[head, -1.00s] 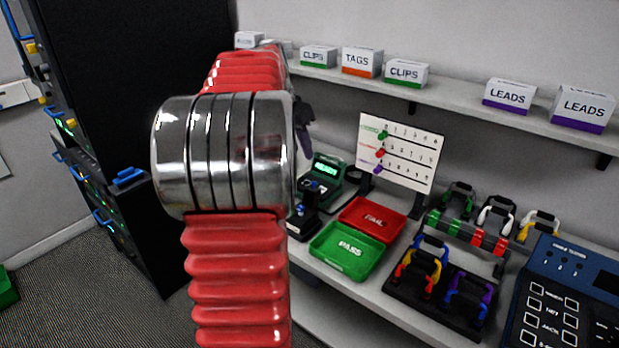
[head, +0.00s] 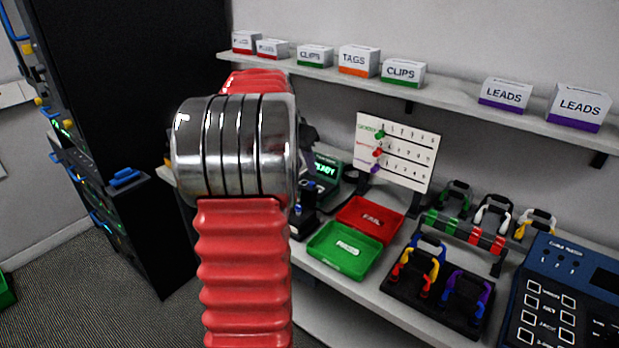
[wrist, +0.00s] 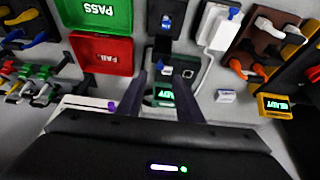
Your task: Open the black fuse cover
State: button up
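My gripper (wrist: 160,84) shows in the wrist view as two dark fingers with a gap between them; it looks open and empty. The READY tester (wrist: 166,93) with its green display lies behind and between the fingers. Ahead of the fingertips stands a small black device (wrist: 154,20) with a blue part in it. I cannot tell for sure which black piece is the fuse cover.
The green PASS tray (head: 344,250) and red FAIL tray (head: 371,219) lie right of the arm. A white pegboard (head: 398,150), a rack of coloured cables (head: 466,233) and a blue console (head: 568,290) stand farther right. A black cabinet (head: 130,100) is at the left.

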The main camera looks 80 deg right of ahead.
aim_at(311, 182)
jog(key=x, duration=0.6)
jog(key=shift+s+d+f, duration=0.1)
jog(key=shift+d+f, duration=0.05)
jog(key=shift+f, duration=0.15)
grip_shut()
dwell(0.4)
